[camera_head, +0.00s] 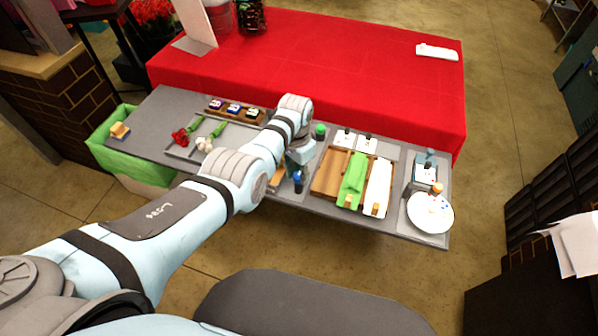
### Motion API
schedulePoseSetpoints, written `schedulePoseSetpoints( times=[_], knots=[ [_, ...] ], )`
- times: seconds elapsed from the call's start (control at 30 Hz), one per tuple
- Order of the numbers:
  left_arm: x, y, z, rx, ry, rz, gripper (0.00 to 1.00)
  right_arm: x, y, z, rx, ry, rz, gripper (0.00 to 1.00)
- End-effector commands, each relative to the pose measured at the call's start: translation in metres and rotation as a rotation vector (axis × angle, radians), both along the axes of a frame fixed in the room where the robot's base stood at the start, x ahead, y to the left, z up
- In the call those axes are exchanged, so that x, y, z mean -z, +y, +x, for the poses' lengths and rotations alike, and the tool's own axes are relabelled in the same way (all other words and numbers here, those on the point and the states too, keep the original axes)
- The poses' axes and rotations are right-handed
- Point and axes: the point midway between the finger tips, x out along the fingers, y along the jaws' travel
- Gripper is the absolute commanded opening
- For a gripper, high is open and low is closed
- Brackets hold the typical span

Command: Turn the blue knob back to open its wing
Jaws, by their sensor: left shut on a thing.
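The blue knob (298,180) stands near the front edge of the grey table, left of the wooden tray. My left arm reaches in from the left and bends down over it. My left gripper (298,167) is shut on the blue knob, and its fingers partly hide the top. A wooden piece (277,177) shows just left of the knob, mostly covered by my arm. I cannot tell which part is the knob's wing or how far it is turned. A green knob (320,130) stands further back. My right gripper is out of view.
A white plate (430,213) lies at the right end. A red flower (181,136) and a white flower (205,145) lie left of my arm, before a bottle rack (256,119).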

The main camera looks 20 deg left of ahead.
Motion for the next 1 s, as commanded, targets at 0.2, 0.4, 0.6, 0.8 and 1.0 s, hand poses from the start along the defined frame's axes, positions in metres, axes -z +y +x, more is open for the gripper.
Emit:
schedulePoseSetpoints(
  times=[0.2, 0.4, 0.6, 0.8, 1.0],
  knots=[
    [0.0, 0.0, 0.0, 0.006, 0.0, 0.001, 0.0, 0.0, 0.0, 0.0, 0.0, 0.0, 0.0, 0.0],
    [0.0, 0.0, 0.0, 0.005, 0.0, 0.001, 0.3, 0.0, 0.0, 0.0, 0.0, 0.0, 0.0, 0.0],
    [0.0, 0.0, 0.0, 0.005, -0.001, 0.001, 0.46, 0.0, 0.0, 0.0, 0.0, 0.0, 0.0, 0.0],
    [-0.001, 0.0, 0.0, 0.005, -0.001, 0.001, 0.46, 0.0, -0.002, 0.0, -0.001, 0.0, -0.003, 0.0],
    [-0.022, 0.0, 0.002, 0.005, -0.006, 0.0, 0.46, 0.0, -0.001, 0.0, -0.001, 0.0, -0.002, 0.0]
  ],
)
